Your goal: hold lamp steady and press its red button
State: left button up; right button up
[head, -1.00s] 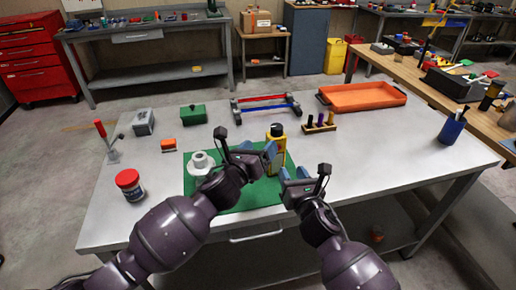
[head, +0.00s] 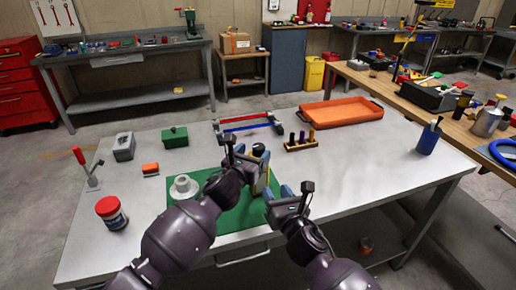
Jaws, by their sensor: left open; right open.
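The lamp appears to be the yellow body with a black top (head: 258,150) standing at the back of the green mat (head: 235,219). Its lower part is hidden behind my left gripper, and I cannot see a red button. My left gripper (head: 256,174) is open, with its blue fingers right at the lamp's front; I cannot tell whether they touch it. My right gripper (head: 279,199) is open and empty, lower and to the right, over the mat's right edge and apart from the lamp.
A white flanged part (head: 184,187) sits on the mat's left. A red-lidded jar (head: 111,212), a green box (head: 174,136), a peg rack (head: 301,143), an orange tray (head: 340,113) and a blue cup (head: 428,139) stand around.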

aim_at(256, 151)
pick_arm(q)
jog(key=shift+x, duration=1.85)
jog(key=shift+c, duration=0.3)
jog(key=c, duration=1.2)
pick_arm(e)
grip_shut()
jog(key=shift+r, duration=0.1)
